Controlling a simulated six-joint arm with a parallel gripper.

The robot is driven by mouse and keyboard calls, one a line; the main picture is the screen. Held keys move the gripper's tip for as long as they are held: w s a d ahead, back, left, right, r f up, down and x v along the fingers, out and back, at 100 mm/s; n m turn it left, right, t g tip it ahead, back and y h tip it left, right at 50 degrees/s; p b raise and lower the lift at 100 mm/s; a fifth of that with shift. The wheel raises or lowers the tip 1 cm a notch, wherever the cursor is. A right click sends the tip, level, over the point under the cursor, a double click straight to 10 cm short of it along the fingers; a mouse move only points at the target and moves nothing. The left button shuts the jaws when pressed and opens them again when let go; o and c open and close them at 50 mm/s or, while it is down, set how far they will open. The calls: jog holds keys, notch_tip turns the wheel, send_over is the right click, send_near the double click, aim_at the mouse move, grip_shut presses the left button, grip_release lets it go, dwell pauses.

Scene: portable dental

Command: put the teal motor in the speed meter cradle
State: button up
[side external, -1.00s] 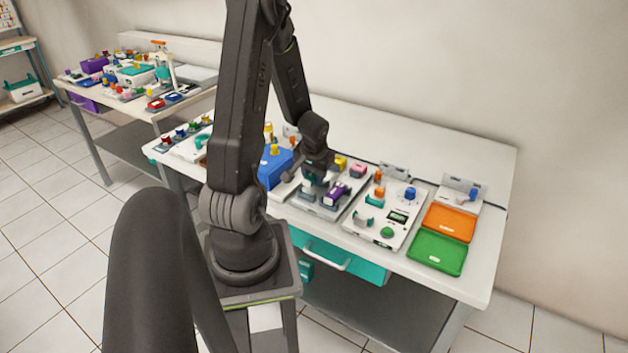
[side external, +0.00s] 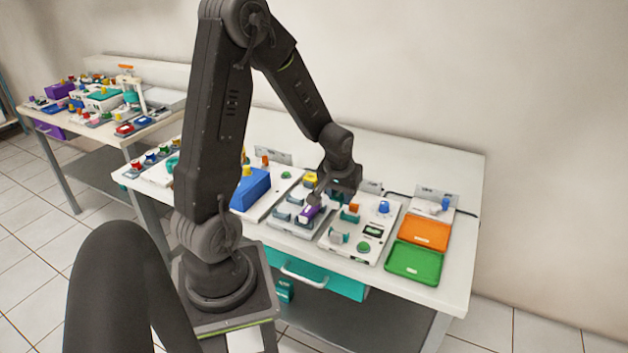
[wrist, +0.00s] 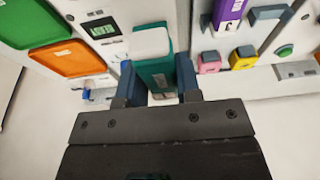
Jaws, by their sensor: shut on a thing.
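My gripper (wrist: 157,88) is shut on the teal motor (wrist: 158,75), a teal block with a pale end. Its two blue-grey fingers press the motor's sides in the wrist view. In the side view my gripper (side external: 343,196) hangs low over the left back part of the speed meter board and mostly hides the motor. The speed meter (side external: 373,230) is a white board with a dark display, a blue knob and a green button. Its cradle (side external: 338,237) appears as pale upright pieces at the front left, in front of my gripper. It cannot be told apart clearly in the wrist view.
The purple motor (side external: 309,213) sits on a grey rack to the left, with pink and yellow pieces (wrist: 225,60) nearby. An orange-topped teal part (side external: 351,212) stands close beside my gripper. Orange (side external: 423,233) and green (side external: 414,263) trays lie right. A blue box (side external: 250,188) stands left.

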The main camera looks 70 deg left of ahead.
aim_at(345, 228)
jog(key=shift+w+d+f, duration=0.15)
jog(key=shift+d+f, duration=0.1)
jog(key=shift+f, duration=1)
jog(key=shift+w+d+f, duration=0.1)
jog(key=shift+d+f, duration=0.1)
jog(key=shift+f, duration=1)
jog(key=shift+w+d+f, duration=0.15)
jog(key=shift+d+f, duration=0.1)
jog(key=shift+f, duration=1)
jog(key=o, duration=1)
jog(key=v, duration=1.3)
jog(key=s+d+r+m+t+h, duration=0.1)
jog(key=s+d+r+m, duration=0.3)
jog(key=d+r, duration=0.3)
jog(key=s+d+r+m+t+h, duration=0.1)
jog(key=s+d+r+m, duration=0.4)
jog(key=d, duration=0.6)
jog(key=shift+r+t, duration=0.8)
jog(key=shift+r, duration=0.15)
